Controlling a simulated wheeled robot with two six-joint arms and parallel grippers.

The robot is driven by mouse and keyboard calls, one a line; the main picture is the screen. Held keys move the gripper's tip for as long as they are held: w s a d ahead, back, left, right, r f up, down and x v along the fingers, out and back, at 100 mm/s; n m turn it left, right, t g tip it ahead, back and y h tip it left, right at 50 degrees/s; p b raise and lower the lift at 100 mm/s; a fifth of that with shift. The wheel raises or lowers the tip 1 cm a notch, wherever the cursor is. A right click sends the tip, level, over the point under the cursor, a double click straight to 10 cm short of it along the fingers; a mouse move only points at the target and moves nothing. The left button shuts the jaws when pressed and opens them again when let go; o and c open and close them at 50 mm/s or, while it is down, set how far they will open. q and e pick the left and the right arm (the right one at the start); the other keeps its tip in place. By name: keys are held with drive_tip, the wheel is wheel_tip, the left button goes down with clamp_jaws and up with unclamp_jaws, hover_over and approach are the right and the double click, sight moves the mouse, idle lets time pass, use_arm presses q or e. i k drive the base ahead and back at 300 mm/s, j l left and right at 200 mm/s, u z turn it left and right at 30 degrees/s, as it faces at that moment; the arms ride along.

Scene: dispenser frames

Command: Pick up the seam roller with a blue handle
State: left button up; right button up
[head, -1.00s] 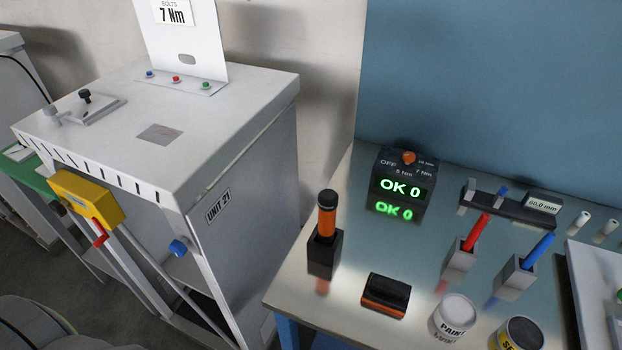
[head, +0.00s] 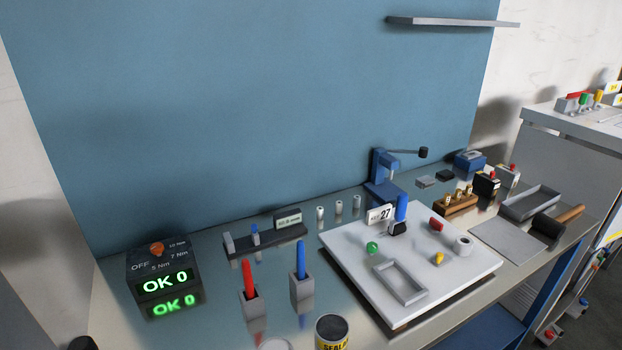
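A blue upright handle (head: 401,207) with a dark lower part stands on the white board (head: 467,279) at the middle right; I cannot tell for sure whether it is the seam roller. A dark block (head: 548,229) with a wooden-coloured handle (head: 571,213) lies at the bench's right end; that handle is not blue. A blue pen-like tool (head: 300,258) stands in a grey holder (head: 302,289). Neither of my grippers shows in the head view.
The white board also carries a grey tray (head: 400,296), a white roll (head: 463,245) and small coloured pieces. A blue press (head: 382,180) stands behind it. A dark display box (head: 163,280) is at left. A sealant can (head: 332,332) is at the front edge.

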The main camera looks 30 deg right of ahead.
sight(398, 227)
drive_tip(key=z, duration=1.4)
drive_tip(key=l, duration=0.7)
